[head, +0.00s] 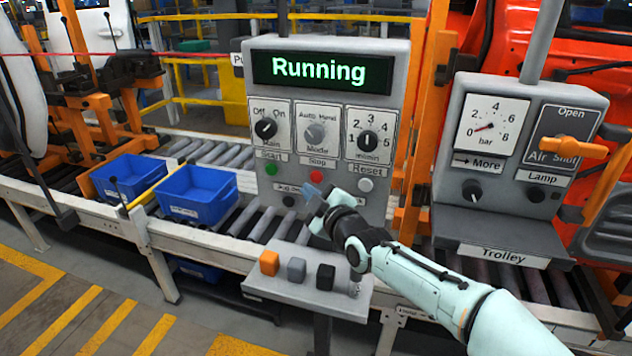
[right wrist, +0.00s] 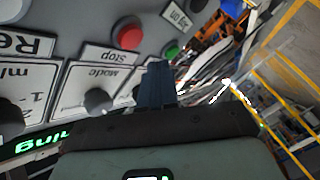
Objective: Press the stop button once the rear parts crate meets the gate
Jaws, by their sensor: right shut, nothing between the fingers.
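The control box (head: 330,45) reads "Running" in green. Its red stop button (head: 316,175) sits under a "Stop" label, right of the green start button (head: 271,169). My right gripper (head: 313,191) is shut and empty, its tips just below the stop button. In the right wrist view, the shut fingers (right wrist: 158,82) point towards the panel, with the red stop button (right wrist: 127,35) above and left of them, apart in the picture. A blue crate (head: 128,184) lies left of a yellow bar (head: 158,186) across the conveyor; I cannot tell whether they touch. Another blue crate (head: 195,197) lies right of it.
A shelf (head: 300,292) with orange, grey and black blocks stands below the panel. At right is a trolley box (head: 497,145) with a gauge and orange handle. A black lever (head: 118,192) stands by the bar.

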